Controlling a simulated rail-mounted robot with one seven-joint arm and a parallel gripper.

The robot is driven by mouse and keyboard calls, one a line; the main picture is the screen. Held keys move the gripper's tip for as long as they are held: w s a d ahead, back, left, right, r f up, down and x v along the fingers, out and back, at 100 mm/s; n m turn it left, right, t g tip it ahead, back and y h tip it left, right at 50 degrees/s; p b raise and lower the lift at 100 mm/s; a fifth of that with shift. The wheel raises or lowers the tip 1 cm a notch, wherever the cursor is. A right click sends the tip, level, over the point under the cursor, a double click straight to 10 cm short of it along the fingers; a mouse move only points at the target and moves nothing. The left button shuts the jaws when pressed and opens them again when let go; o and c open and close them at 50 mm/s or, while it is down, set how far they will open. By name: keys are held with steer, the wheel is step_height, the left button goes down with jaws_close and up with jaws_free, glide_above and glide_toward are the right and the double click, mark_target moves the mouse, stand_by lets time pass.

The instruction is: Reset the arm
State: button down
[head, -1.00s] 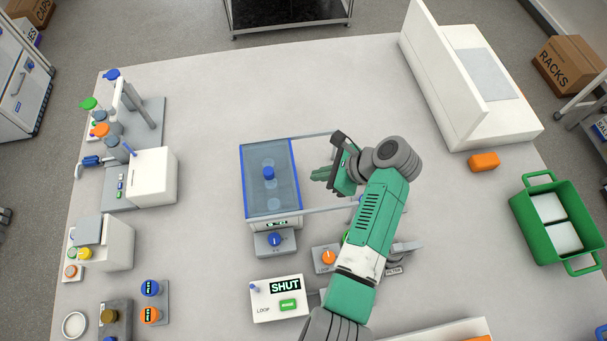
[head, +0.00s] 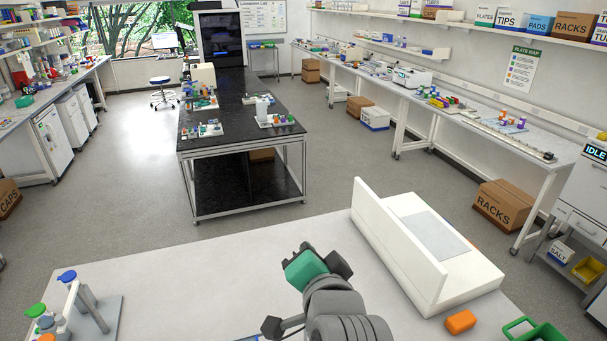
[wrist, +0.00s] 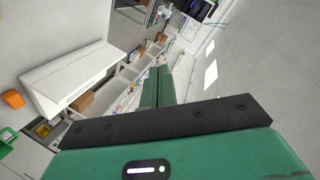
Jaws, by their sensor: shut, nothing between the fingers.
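My arm is raised over the near white table (head: 200,290), at the bottom middle of the head view. My gripper's green and black housing (head: 305,268) faces away from the camera there, and its fingertips are hidden. In the wrist view my gripper (wrist: 160,72) shows its two green fingers pressed together with nothing between them. The gripper is clear of the table and touches nothing that I can see.
A white bench unit with an upright panel (head: 400,245) stands right of my arm. A stand with coloured caps (head: 75,305) is at the left.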

steer(key=s+r+n+t+h, duration=0.1)
steer(key=s+r+n+t, duration=0.3)
steer(key=s+r, duration=0.6)
steer(key=s+a+r+n+t+h, duration=0.1)
steer(key=s+r+n+t, duration=0.3)
steer(key=s+r, duration=0.6)
step_height(320, 180, up, 7)
steer(key=t, duration=0.2)
steer(key=shift+s+a+f+t+p, duration=0.2)
steer(key=shift+t+p, duration=0.1)
steer(key=shift+p, duration=0.1)
